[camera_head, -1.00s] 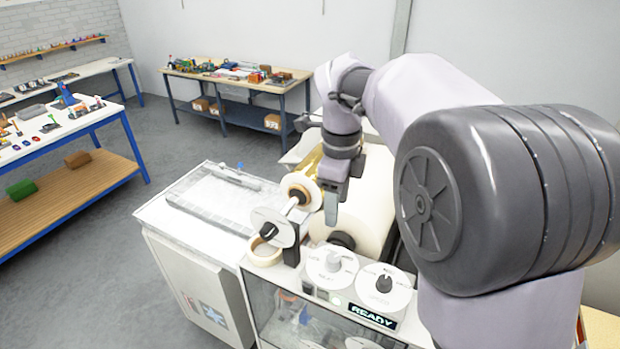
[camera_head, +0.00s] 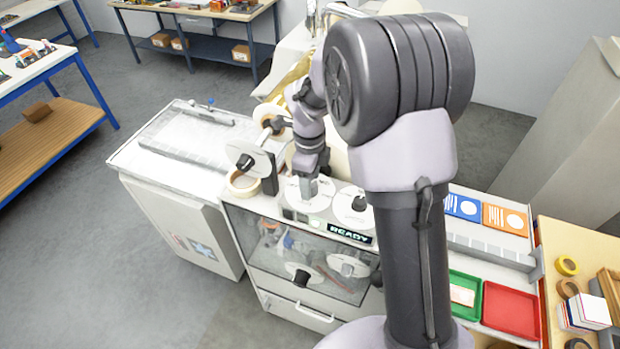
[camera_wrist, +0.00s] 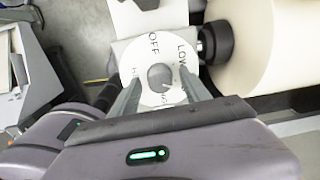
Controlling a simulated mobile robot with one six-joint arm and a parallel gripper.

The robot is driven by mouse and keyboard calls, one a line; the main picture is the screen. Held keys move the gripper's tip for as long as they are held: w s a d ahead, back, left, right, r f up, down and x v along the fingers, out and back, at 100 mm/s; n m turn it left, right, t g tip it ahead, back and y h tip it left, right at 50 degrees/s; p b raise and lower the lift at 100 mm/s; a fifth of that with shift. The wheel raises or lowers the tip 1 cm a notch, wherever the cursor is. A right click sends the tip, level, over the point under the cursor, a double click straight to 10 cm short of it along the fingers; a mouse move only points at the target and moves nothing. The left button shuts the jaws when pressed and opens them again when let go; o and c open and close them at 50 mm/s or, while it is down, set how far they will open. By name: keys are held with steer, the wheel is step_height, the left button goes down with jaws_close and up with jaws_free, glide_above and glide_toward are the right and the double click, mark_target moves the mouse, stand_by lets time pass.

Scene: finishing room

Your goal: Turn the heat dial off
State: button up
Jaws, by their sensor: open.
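The heat dial (camera_head: 293,202) is the left of two white round dials on the machine's top front edge. In the wrist view its white face (camera_wrist: 152,50) reads OFF and LOW, with other lettering partly hidden. Its grey knob (camera_wrist: 160,77) lies between the two fingers of my gripper (camera_wrist: 160,88). I cannot tell which mark the knob points to. My gripper (camera_head: 309,188) points down at this dial in the head view and hides part of it. The fingers stand apart on either side of the knob; contact is not clear.
A second white dial with a black knob (camera_head: 358,203) sits close to the right. A READY display (camera_head: 350,234) is below it. A tape roll (camera_head: 243,184) and a round plate stand to the left. A large cream roll (camera_wrist: 275,45) is beside the dial.

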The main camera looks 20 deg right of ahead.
steer(key=shift+c, duration=0.2)
jaws_close()
